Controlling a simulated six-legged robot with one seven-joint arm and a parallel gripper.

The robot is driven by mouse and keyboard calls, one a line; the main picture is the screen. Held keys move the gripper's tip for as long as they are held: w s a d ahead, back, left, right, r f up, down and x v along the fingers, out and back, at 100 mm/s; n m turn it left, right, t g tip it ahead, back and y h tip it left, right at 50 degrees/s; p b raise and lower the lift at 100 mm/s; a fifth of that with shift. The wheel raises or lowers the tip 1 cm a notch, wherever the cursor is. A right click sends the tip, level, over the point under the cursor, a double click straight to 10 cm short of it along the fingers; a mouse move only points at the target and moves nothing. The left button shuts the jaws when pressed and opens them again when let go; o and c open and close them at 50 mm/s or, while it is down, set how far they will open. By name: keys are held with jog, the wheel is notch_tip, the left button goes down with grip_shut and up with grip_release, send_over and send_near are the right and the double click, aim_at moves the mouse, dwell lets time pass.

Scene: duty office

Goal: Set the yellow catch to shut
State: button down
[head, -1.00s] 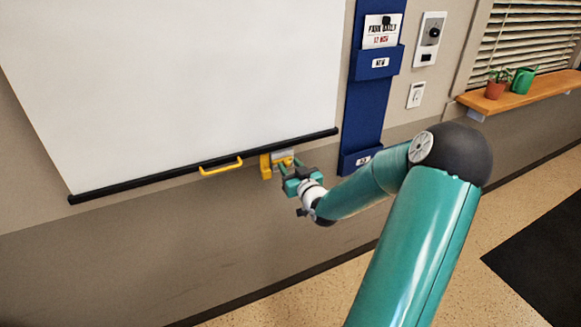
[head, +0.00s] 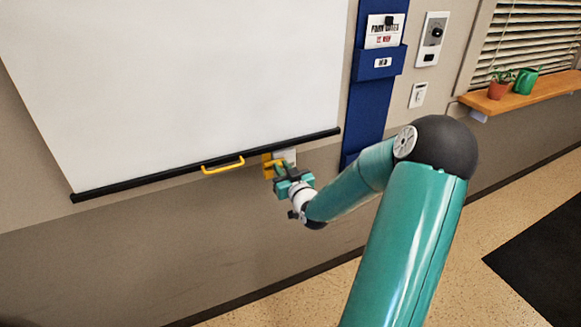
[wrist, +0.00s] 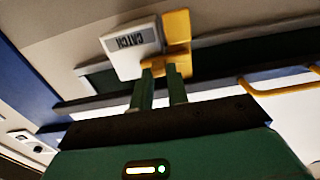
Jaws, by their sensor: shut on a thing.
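The yellow catch (head: 267,161) is on the wall at the lower right corner of a pull-down white screen. In the wrist view, the yellow catch (wrist: 178,29) stands beside a pale plate (wrist: 121,58) labelled "CATCH". My gripper (head: 279,168) is at the catch, partly covering it in the head view. In the wrist view, the two green fingers of my gripper (wrist: 161,75) are shut on the catch's short yellow tab. The fingertips partly hide the tab. I cannot tell the catch's setting.
The white screen (head: 180,80) hangs left of the catch, with a black bottom bar (head: 130,180) and a yellow handle (head: 223,165). A blue wall pocket strip (head: 355,110) is to the right. A wooden shelf (head: 520,95) with a plant stands farther right. The floor below is clear.

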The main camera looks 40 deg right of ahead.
jog(key=shift+a, duration=0.3)
jog(key=c, duration=1.4)
grip_release()
jog(key=shift+a, duration=0.1)
jog(key=shift+o, duration=0.2)
